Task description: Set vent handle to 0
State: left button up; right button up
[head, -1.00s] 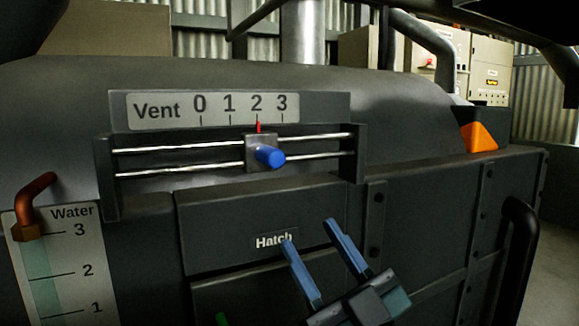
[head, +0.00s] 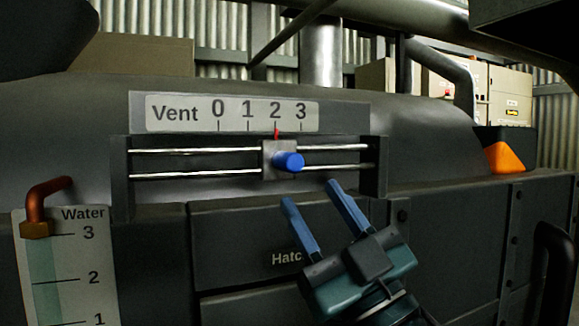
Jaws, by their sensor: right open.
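The vent handle (head: 289,162) is a blue knob on a grey slider block (head: 270,168) that rides on two horizontal rails. Its red pointer (head: 276,133) stands at 2 on the Vent scale (head: 231,113), which runs from 0 at left to 3 at right. My right gripper (head: 312,192) is open and empty, with two blue fingers pointing up and slightly left. In the picture its fingertips are just below the knob, one on either side, apart from it. My left gripper is not in view.
Dark end brackets (head: 373,167) bound the rails. A Hatch panel (head: 235,240) lies below, its label partly behind my gripper. A water gauge (head: 68,265) with a copper pipe (head: 38,200) is at left. An orange and black object (head: 502,156) sits at right.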

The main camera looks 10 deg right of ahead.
aim_at(296, 172)
jog(key=p+x, duration=0.1)
jog(key=x, duration=0.5)
jog(key=shift+w+a+r, duration=0.1)
jog(key=shift+r, duration=0.15)
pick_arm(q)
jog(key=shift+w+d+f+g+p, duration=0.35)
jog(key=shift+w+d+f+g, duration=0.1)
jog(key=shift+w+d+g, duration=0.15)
pick_arm(e)
jog(key=shift+w+a+r, duration=0.2)
jog(key=shift+w+r, duration=0.15)
jog(key=shift+w, duration=0.05)
jog(key=shift+c, duration=0.5)
jog(key=c, duration=0.7)
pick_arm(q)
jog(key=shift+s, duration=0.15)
pick_arm(e)
grip_shut()
